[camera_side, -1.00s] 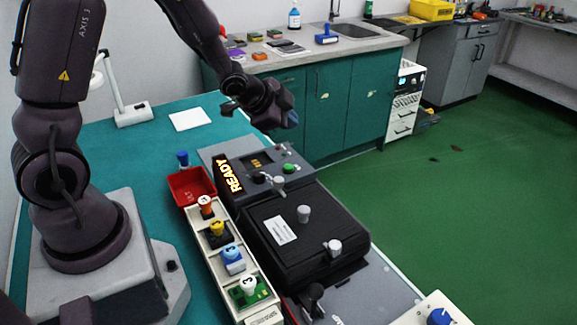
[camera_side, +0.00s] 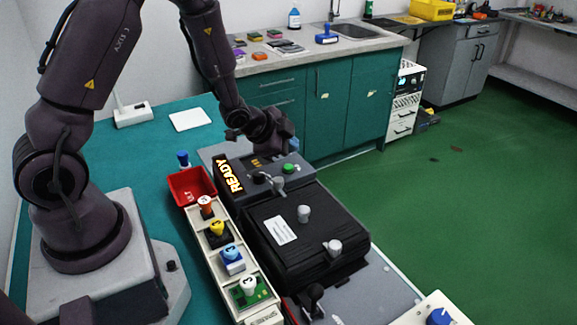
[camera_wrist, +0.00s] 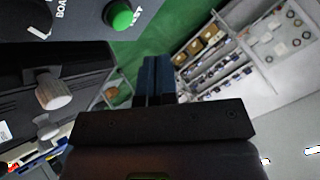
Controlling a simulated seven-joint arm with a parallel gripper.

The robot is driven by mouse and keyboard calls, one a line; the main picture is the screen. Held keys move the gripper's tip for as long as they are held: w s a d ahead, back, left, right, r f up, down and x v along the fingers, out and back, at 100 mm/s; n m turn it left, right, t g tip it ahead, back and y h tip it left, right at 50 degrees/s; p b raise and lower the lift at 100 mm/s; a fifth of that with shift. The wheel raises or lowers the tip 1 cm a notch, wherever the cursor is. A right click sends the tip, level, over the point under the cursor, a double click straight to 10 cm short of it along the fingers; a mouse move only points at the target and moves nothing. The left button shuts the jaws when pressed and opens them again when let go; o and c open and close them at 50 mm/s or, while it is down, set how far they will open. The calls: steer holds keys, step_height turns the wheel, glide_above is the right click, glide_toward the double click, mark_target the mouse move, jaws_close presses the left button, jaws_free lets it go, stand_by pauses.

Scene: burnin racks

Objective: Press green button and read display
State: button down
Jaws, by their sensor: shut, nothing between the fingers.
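The green button (camera_side: 290,168) sits on the top face of the grey control panel (camera_side: 222,152), near its right end; it also shows large at the top of the wrist view (camera_wrist: 119,15). A small dark display (camera_side: 258,161) with orange digits is on the panel left of the button; the digits are too small to read. A lit sign reading READY (camera_side: 228,175) stands at the panel's left front. My gripper (camera_side: 291,146) has its blue fingertips just behind and above the button, apart from it as far as I can tell. In the wrist view the blue fingers (camera_wrist: 157,78) are together and empty.
A black lidded box (camera_side: 330,225) with grey knobs stands in front of the panel. A beige rack (camera_side: 240,268) holds several boards with coloured knobs. A red bin (camera_side: 190,184) is left of the panel. Green cabinets (camera_side: 345,105) stand behind.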

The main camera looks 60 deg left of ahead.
mark_target(289, 168)
steer(key=shift+f, duration=1.2)
steer(key=shift+f, duration=0.1)
stand_by(1.1)
steer(key=shift+f, duration=0.3)
steer(key=shift+f, duration=0.45)
stand_by(0.5)
steer(key=shift+r, duration=0.85)
steer(key=shift+r, duration=2.55)
